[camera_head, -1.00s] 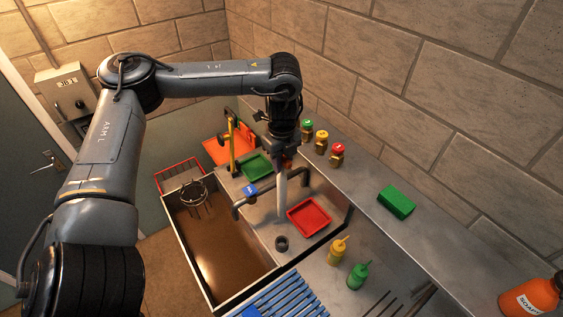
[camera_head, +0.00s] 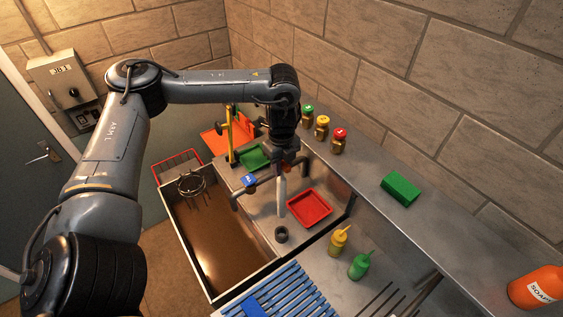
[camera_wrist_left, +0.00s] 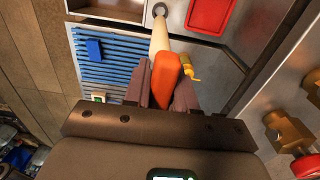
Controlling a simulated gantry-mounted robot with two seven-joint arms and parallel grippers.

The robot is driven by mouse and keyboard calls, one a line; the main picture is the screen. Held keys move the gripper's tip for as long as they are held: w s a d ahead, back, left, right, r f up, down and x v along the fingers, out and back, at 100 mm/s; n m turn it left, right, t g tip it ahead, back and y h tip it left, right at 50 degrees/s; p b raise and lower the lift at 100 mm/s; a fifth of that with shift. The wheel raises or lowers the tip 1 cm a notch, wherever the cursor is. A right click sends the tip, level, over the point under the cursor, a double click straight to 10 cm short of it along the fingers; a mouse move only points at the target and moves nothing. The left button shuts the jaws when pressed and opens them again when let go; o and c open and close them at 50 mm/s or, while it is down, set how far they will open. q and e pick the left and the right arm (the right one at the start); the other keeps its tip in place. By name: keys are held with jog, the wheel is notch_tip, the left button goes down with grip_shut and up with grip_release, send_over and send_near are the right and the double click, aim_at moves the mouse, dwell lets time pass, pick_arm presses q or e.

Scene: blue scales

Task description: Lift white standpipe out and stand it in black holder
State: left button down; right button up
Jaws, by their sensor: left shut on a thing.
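My left gripper (camera_head: 287,166) is shut on the upper end of the white standpipe (camera_head: 281,198), which hangs near upright below it. In the left wrist view an orange grip (camera_wrist_left: 165,75) shows between the dark fingers, with the pale pipe (camera_wrist_left: 159,35) running away beyond it. The black holder (camera_head: 281,235) is a short dark ring on the steel counter. The pipe's lower end appears just above and behind the holder, apart from it in the head view. In the wrist view the holder (camera_wrist_left: 159,9) shows just past the pipe's far end. My right gripper is out of view.
A sink of brown water (camera_head: 215,245) lies to the left. A red tray (camera_head: 309,208) sits close right of the pipe. A blue slatted rack (camera_head: 285,292), yellow bottle (camera_head: 339,240) and green bottle (camera_head: 360,265) stand nearer. A shelf (camera_head: 370,165) runs along the wall.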

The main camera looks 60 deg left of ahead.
pick_arm(q)
jog(key=b, duration=0.4)
send_over(282, 198)
jog(key=a, duration=0.1)
jog(key=f, duration=0.7)
jog(key=shift+w+a+f, duration=0.15)
jog(key=shift+w+f, duration=0.1)
jog(key=shift+f, duration=0.1)
jog(key=shift+f+b, duration=1.2)
jog(key=shift+f, duration=1.9)
jog(key=shift+f, duration=0.35)
jog(key=shift+f, duration=0.5)
jog(key=shift+f, duration=0.6)
jog(key=shift+f+b, duration=0.55)
jog(key=shift+f, duration=0.55)
jog(key=c, duration=0.8)
grip_release()
jog(key=shift+c, duration=0.2)
